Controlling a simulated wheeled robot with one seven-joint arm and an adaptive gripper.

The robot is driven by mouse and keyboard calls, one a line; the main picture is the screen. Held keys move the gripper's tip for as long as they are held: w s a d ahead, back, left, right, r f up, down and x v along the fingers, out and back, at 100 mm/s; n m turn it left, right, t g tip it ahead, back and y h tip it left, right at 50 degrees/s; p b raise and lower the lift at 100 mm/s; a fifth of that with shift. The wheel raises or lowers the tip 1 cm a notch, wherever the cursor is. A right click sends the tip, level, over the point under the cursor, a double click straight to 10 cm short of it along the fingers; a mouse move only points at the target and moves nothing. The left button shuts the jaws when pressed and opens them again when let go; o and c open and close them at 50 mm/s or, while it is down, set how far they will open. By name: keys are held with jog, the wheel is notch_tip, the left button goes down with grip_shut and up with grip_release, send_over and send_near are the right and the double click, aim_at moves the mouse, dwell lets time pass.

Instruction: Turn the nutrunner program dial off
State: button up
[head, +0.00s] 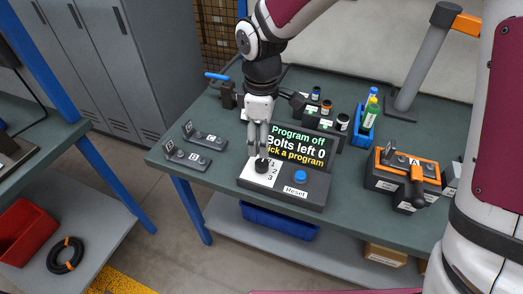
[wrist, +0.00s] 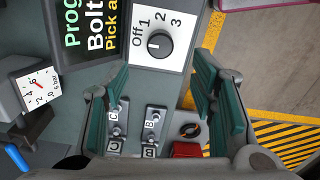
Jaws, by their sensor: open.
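The program dial (head: 262,165) is a black round knob on the white plate of a dark control box (head: 311,188). In the wrist view the dial (wrist: 159,44) sits beside the marks Off, 1, 2 and 3, and its small white mark points left, near Off. The screen (head: 294,146) reads "Program off", "Bolts left 0" and "pick a program". My gripper (head: 261,148) points down just above the dial and partly hides the plate. In the wrist view my gripper (wrist: 161,70) is open and empty, with the dial beyond its fingertips and apart from them.
A blue Reset button (head: 300,176) is right of the dial. Small lettered holders (head: 187,155) lie left on the bench. An orange-topped box with a tool (head: 405,170) stands right. A blue bin with bottles (head: 365,122) is behind. A gauge (wrist: 38,88) shows in the wrist view.

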jog(key=shift+r, duration=1.5)
jog(key=s+d+r+m+t+p, duration=0.1)
jog(key=s+d+r+m, duration=0.3)
jog(key=d+r, duration=0.2)
jog(key=s+d+r+m+t, duration=0.1)
jog(key=s+d+r+m, duration=0.25)
jog(key=d+r, duration=0.25)
jog(key=s+d+r+m+t, duration=0.1)
jog(key=s+d+m, duration=0.3)
jog(key=s, duration=0.3)
jog(key=s+d+r+m+t+p, duration=0.1)
jog(key=s+d+m, duration=0.3)
jog(key=s, duration=0.4)
jog(key=shift+d+r, duration=0.15)
jog(key=shift+r, duration=0.65)
jog(key=shift+m, duration=0.25)
